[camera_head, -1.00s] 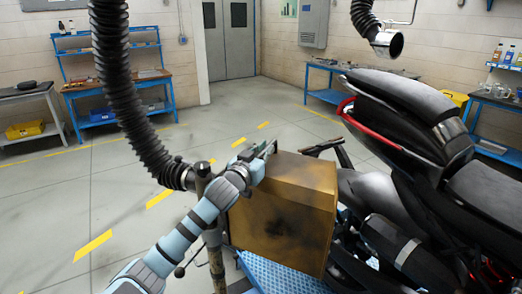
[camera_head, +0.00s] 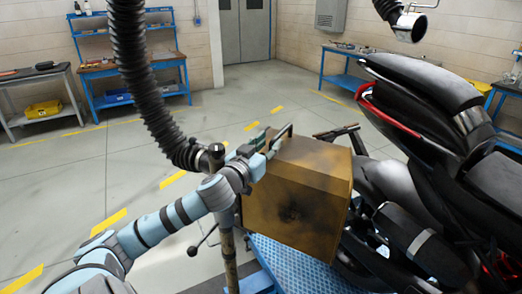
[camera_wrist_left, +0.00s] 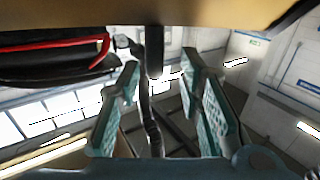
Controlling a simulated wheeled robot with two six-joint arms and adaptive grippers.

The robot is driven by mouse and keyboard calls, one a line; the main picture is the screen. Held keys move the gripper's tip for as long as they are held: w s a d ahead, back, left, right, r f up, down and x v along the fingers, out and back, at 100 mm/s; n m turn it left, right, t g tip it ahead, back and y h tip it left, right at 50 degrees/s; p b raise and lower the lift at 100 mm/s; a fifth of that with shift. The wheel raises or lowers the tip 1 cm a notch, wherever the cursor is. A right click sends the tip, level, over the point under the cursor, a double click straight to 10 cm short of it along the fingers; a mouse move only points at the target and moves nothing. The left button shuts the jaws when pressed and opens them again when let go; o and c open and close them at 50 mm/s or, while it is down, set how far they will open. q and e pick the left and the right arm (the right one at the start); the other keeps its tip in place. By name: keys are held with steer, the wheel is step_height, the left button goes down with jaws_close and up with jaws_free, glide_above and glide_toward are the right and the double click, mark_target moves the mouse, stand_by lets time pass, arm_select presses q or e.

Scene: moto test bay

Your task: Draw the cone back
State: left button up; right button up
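A scorched brownish-yellow box-shaped hood (camera_head: 297,200) stands at the rear of the motorcycle (camera_head: 425,140); it seems to be the cone. A thick black corrugated hose (camera_head: 140,70) hangs down to a fitting beside the metal post (camera_head: 229,255) at its left. A dark handle (camera_head: 284,134) shows at the hood's upper left edge. My left gripper (camera_head: 264,141) is at that edge. In the left wrist view, its teal fingers (camera_wrist_left: 160,95) are spread apart, with a dark bar (camera_wrist_left: 154,50) between them and the hood (camera_wrist_left: 200,14) overhead. Contact cannot be told. My right gripper is not in view.
The post has a side lever (camera_head: 193,251). A blue patterned platform (camera_head: 290,262) lies under the hood and motorcycle. A second hose with a metal nozzle (camera_head: 410,27) hangs at upper right. Blue workbenches (camera_head: 130,75) stand along the back wall. Grey floor at left is open.

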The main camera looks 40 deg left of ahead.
arm_select(q)
steer(key=v, duration=0.5)
steer(key=shift+s, duration=0.4)
steer(key=shift+s, duration=0.1)
